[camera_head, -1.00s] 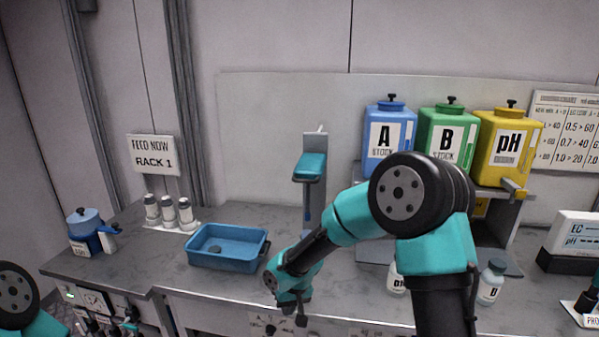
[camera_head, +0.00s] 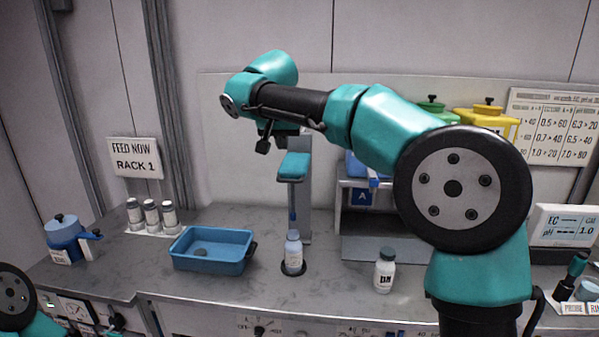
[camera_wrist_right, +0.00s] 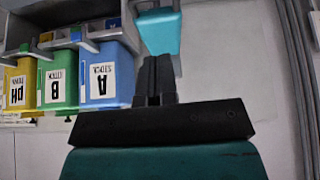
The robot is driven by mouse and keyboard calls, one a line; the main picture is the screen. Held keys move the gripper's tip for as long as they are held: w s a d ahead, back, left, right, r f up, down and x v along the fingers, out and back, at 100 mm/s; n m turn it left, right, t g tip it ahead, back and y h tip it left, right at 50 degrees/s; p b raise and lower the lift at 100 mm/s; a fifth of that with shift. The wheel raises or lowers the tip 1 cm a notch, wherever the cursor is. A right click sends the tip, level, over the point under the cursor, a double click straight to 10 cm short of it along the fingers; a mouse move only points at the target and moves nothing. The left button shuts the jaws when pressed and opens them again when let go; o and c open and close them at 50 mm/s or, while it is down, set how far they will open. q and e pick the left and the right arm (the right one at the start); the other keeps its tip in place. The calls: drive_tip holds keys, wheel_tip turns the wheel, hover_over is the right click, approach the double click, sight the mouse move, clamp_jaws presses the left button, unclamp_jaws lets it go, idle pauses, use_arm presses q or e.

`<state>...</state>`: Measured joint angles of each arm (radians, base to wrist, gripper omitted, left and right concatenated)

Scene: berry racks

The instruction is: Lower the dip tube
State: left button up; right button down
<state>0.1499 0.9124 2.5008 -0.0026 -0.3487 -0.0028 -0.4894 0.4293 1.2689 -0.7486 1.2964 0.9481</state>
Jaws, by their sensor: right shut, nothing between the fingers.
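The dip tube is a thin blue tube (camera_head: 292,217) hanging below a teal head (camera_head: 294,166) on an upright grey post (camera_head: 301,207). A pale capless bottle (camera_head: 293,258) stands upright on a dark round base under it. I cannot tell whether the tube's lower end is inside the bottle neck. My right gripper (camera_head: 264,145) is just above and left of the teal head in the head view, apparently apart from it. In the right wrist view the fingers (camera_wrist_right: 156,80) are shut and empty, with the teal head (camera_wrist_right: 160,32) just beyond their tips. My left gripper is out of view.
A blue tray (camera_head: 210,250) stands left of the bottle. A second, dark-capped bottle (camera_head: 385,271) stands to the right. Stock tanks, including blue tank A (camera_wrist_right: 105,80), sit on a shelf behind my right arm.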

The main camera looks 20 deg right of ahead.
drive_tip(key=shift+s+d+r, duration=0.15)
drive_tip(key=shift+d+r, duration=0.05)
drive_tip(key=shift+r, duration=0.45)
drive_tip(key=shift+s+d+r, duration=0.15)
drive_tip(key=shift+r, duration=0.45)
drive_tip(key=shift+f, duration=0.15)
hover_over(290, 181)
drive_tip(key=f, duration=0.8)
drive_tip(key=shift+w+d, duration=0.1)
drive_tip(key=shift+w, duration=0.25)
drive_tip(key=f, duration=0.3)
drive_tip(key=shift+s, duration=0.25)
drive_tip(key=shift+s+f, duration=0.1)
drive_tip(key=shift+f, duration=0.45)
drive_tip(key=shift+a+f, duration=0.15)
drive_tip(key=shift+a, duration=0.1)
